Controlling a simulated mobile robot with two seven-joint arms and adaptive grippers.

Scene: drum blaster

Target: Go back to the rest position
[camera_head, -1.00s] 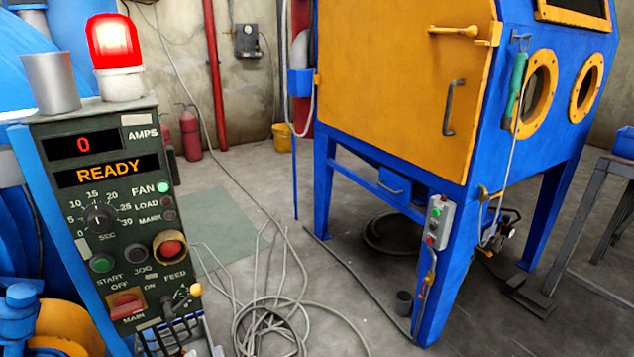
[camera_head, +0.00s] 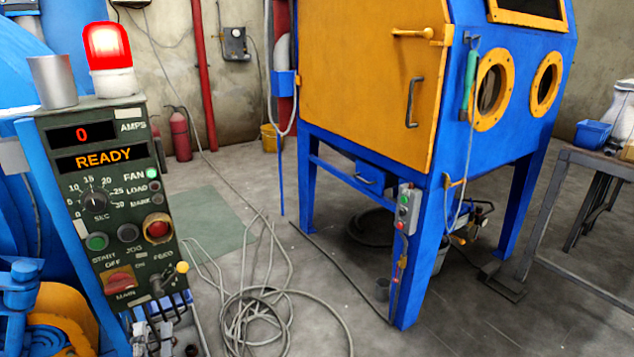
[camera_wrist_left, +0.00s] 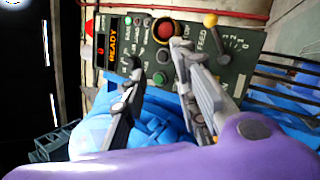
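The control panel (camera_head: 100,205) stands at the left of the head view, with a lit red beacon (camera_head: 107,47) on top. Its displays read 0 and READY (camera_head: 102,159). The FAN light (camera_head: 153,173) is green. Part of my left gripper (camera_head: 166,335) shows at the bottom edge, below the panel's yellow-tipped lever (camera_head: 182,267). In the left wrist view, my left gripper (camera_wrist_left: 159,63) has its fingers apart with nothing held. The panel's red button (camera_wrist_left: 166,29) and green button (camera_wrist_left: 160,78) show beyond the fingers; contact cannot be judged. My right gripper is out of view.
A blue and orange blasting cabinet (camera_head: 365,75) stands at centre right. Loose cable coils (camera_head: 258,315) lie on the floor between panel and cabinet. A metal table (camera_head: 590,165) is at the right.

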